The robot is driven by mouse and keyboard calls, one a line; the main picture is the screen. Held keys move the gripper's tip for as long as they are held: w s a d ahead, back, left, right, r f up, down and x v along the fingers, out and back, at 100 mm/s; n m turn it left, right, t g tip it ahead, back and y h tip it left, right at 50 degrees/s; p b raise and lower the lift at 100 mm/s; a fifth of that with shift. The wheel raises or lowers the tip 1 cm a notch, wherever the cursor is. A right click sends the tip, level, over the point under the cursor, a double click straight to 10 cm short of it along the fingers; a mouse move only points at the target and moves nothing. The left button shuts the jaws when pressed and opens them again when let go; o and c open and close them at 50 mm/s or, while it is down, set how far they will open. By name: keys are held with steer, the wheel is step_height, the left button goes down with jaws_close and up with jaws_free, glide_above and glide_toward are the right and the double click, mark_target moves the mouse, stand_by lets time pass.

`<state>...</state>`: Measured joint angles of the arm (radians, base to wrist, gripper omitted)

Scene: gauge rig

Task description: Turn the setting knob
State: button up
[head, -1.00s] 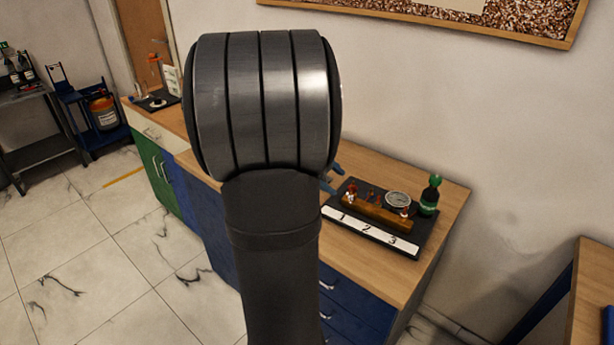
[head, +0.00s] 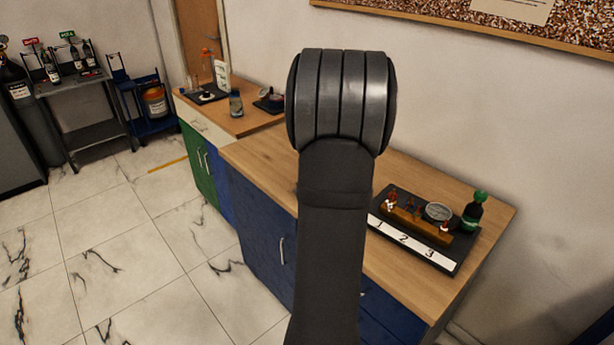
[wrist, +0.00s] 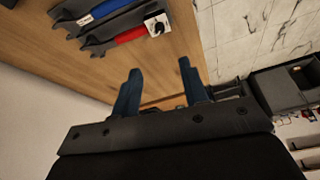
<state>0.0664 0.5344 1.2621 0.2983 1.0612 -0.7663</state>
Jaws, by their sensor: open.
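The gauge rig (head: 405,245) stands on the wooden counter at right in the head view. It has a black base, a white strip marked 1, 2, 3, a brown block with small red and white parts, and a round gauge (head: 438,212). I cannot make out which part is the setting knob. In the wrist view my gripper (wrist: 158,66) is open, its two blue fingers apart with nothing between them. In the head view my own arm hides the gripper. A small white piece with a dark round part (wrist: 156,24) shows beyond the fingers in the wrist view.
A dark bottle with a green cap (head: 472,214) stands at the rig's right end. Wrenches with blue and red handles (wrist: 112,30) lie on wood in the wrist view. The wooden counter (head: 262,160) is bare left of my arm. A wall stands behind.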

steer(key=x, duration=1.6)
jaws_close()
